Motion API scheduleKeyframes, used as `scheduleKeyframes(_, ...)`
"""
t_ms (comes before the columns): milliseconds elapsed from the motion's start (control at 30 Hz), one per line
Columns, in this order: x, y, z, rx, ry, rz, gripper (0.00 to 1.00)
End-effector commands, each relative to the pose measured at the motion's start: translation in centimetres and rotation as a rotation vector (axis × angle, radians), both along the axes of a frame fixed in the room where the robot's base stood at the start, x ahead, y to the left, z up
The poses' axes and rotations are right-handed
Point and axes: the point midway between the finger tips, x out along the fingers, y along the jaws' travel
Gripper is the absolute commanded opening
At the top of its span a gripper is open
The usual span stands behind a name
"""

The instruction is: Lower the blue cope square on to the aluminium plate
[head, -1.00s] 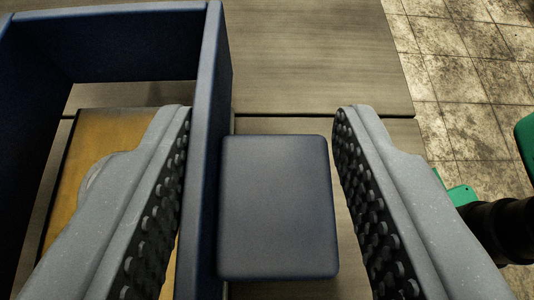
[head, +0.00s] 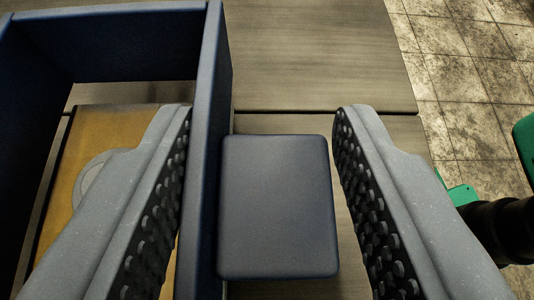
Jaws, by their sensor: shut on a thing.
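The blue cope (head: 215,60) is an open square frame, and its right wall and part of its far and left walls show. A blue block (head: 278,205) sticks out from the right wall. My gripper (head: 262,115) is shut on the cope, one finger inside the frame and the other to the right of the block. Below, through the frame, a yellow-brown plate (head: 98,130) shows; I cannot tell if it is the aluminium plate. A grey round piece (head: 92,178) lies on it, partly hidden by my left finger. The cope's near side is out of view.
The plate lies on a brown plank table (head: 310,50) with a dark seam running across. The table's edge is at the right, with a tiled floor (head: 465,90) beyond. Green parts (head: 462,194) and a black cylinder (head: 500,228) show at the right edge.

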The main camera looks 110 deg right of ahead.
Motion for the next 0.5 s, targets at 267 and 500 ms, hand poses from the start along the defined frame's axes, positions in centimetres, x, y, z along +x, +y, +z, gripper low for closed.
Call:
scheduleKeyframes(267,0.01,0.0,-0.27,0.0,-0.001,0.0,0.0)
scheduleKeyframes(500,0.01,-0.01,-0.47,0.0,-0.001,0.0,0.0)
